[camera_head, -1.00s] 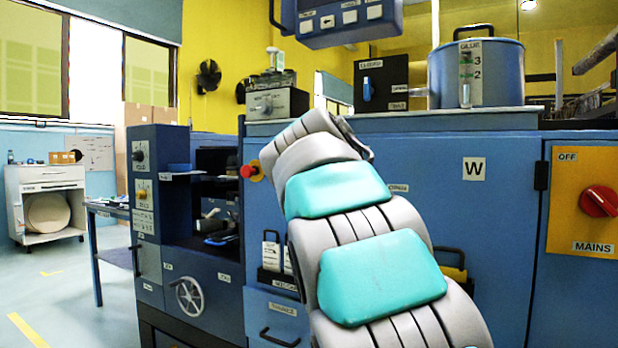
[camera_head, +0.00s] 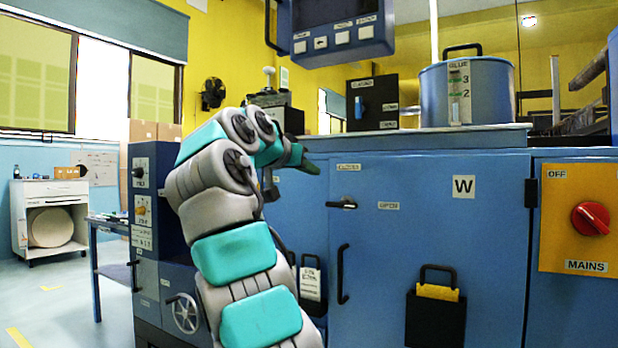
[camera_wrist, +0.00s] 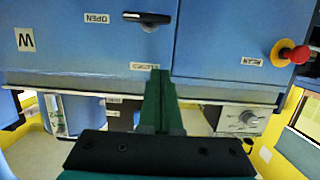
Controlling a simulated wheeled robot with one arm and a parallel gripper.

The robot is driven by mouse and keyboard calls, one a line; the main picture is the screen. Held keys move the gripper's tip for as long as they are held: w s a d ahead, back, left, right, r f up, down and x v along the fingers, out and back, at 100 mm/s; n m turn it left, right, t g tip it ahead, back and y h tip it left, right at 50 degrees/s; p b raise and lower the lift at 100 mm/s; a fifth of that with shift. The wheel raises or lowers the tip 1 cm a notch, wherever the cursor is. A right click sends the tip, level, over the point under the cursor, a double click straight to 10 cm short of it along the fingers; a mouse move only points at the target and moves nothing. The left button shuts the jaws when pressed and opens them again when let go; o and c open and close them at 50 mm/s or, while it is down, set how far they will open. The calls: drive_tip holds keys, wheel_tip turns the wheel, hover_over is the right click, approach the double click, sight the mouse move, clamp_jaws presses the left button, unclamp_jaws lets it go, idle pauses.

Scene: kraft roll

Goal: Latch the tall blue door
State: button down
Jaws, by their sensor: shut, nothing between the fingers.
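The tall blue door (camera_head: 400,245) bears a W plate and a black upright handle (camera_head: 342,273). Its small black latch lever (camera_head: 341,204) lies horizontal, in line with the OPEN label (camera_head: 388,205); the CLOSED label (camera_head: 348,167) is above it. The door looks about flush with the cabinet; a small gap cannot be ruled out. My gripper (camera_head: 314,169) is shut and empty, up and left of the lever in the head view. The wrist view is upside down: the green fingertips (camera_wrist: 150,73) are by the CLOSED label, apart from the lever (camera_wrist: 148,20).
A black holder (camera_head: 435,318) with a yellow item hangs on the door. A MAINS switch (camera_head: 590,218) is at right. The glue pot (camera_head: 467,92) stands on the cabinet top, and a control box (camera_head: 335,30) hangs above. A red button (camera_wrist: 290,53) shows in the wrist view.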

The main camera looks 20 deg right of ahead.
drive_tip(key=p, duration=0.1)
hover_over(344, 203)
drive_tip(key=w+a, duration=0.2)
drive_tip(key=a, duration=0.2)
drive_tip(key=f, duration=0.2)
drive_tip(key=shift+f+b, duration=0.95)
drive_tip(key=shift+f, duration=1.05)
drive_tip(key=shift+s, duration=0.1)
drive_tip(key=shift+w+a+f+n+g+h+b, duration=0.15)
drive_tip(key=shift+f+n+g+b, duration=0.1)
drive_tip(key=shift+n+b, duration=0.35)
drive_tip(key=shift+w+d+f+n+g+h+b, duration=0.15)
drive_tip(key=shift+f+n+g+b, duration=0.1)
drive_tip(key=shift+n+b, duration=0.35)
idle(0.9)
drive_tip(key=shift+s+a+r, duration=0.1)
drive_tip(key=shift+r, duration=0.05)
